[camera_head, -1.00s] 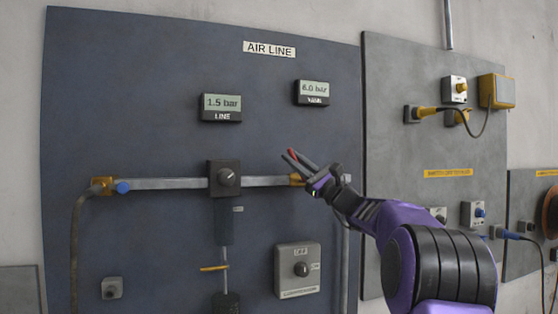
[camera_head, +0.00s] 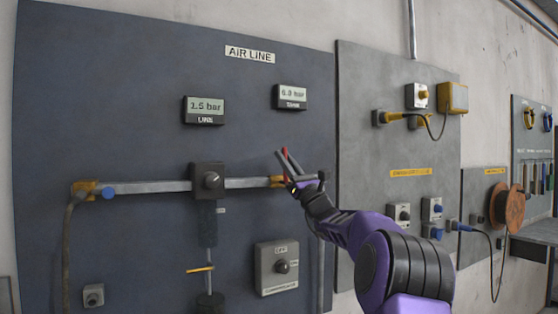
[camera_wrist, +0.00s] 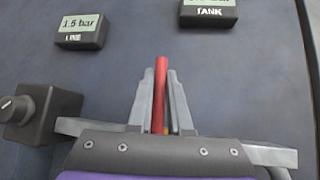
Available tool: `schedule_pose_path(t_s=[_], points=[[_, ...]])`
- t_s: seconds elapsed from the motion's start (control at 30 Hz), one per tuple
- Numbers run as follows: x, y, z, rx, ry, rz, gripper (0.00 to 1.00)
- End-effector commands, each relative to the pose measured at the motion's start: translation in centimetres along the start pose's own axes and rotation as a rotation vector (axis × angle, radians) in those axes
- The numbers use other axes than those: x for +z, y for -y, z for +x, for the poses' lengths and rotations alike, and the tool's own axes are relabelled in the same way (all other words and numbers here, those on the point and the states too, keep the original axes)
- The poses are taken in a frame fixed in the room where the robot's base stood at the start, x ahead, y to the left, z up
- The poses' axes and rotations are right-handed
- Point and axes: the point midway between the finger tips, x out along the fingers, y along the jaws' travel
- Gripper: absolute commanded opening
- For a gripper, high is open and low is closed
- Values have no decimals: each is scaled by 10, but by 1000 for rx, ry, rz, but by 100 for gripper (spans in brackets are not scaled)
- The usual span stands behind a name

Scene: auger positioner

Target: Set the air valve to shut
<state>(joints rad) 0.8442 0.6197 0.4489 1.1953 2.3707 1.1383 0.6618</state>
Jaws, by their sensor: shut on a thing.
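The air valve has a brass body (camera_head: 277,182) on the horizontal pipe of the blue AIR LINE board, right of the black regulator box. Its red lever (camera_wrist: 161,92) stands between my fingers in the wrist view, pointing up. The lever's red tip (camera_head: 285,152) also shows in the head view, pointing up from the pipe. My gripper (camera_head: 291,162) is shut on the lever, one grey finger on each side. Most of the valve body is hidden behind my gripper in the wrist view.
The regulator box with knob (camera_head: 209,181) is left of my gripper. The LINE display (camera_head: 204,110) reads 1.5 bar, and the TANK display (camera_head: 290,97) is above my gripper. A compressor switch box (camera_head: 277,267) is below. A grey board (camera_head: 395,155) stands to the right.

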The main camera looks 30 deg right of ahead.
Motion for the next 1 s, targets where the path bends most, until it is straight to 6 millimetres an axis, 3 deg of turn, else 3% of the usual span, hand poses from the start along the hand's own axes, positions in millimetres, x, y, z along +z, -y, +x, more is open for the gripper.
schedule_pose_path(t_s=[0.7,0.73,0.87,1.0], points=[[1,8,-2,-50,14,49,0],[1,8,-2,-50,14,49,23],[1,8,-2,-50,14,49,46],[1,8,-1,-49,14,48,47]])
